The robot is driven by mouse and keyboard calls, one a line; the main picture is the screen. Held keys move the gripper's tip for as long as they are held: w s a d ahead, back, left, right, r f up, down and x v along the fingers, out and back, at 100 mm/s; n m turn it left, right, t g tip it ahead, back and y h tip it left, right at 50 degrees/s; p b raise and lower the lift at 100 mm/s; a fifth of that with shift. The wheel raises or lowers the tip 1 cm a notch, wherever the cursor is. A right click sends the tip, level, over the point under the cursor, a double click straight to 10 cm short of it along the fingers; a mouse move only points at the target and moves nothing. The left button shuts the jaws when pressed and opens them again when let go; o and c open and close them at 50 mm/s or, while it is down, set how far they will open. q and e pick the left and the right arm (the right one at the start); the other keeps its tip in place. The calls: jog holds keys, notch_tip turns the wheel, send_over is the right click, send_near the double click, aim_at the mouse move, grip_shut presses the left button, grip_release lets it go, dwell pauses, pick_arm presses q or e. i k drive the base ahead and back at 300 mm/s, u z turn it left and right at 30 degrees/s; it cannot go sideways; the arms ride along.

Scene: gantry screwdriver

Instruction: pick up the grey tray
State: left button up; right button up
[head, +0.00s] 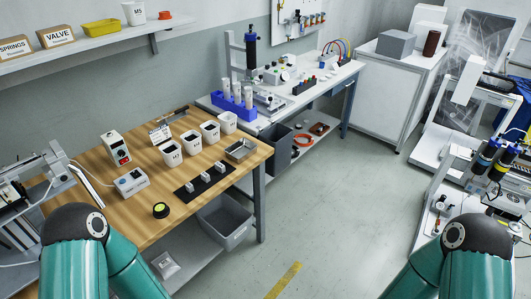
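A small grey tray (241,150) lies on the right end of the wooden workbench (150,212), near its right edge. It is rectangular and shallow and looks empty, though its inside is small in the picture. White cups stand to its left and a black strip with small white parts lies in front of it. Neither of my grippers is in view. Only teal and black parts of my two arms show at the lower left and lower right, well apart from the tray.
White cups (190,141) stand in a row on the bench. A grey bin (226,222) sits below the bench. A blue tube rack (234,107) stands on the white bench behind. A shelf (90,46) hangs above at left. Open floor (340,190) lies right of the workbench.

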aim_at(244, 148)
jog(key=z, duration=0.95)
jog(key=i, duration=3.4)
jog(key=u, duration=4.35)
jog(key=i, duration=0.2)
jog(key=z, duration=0.8)
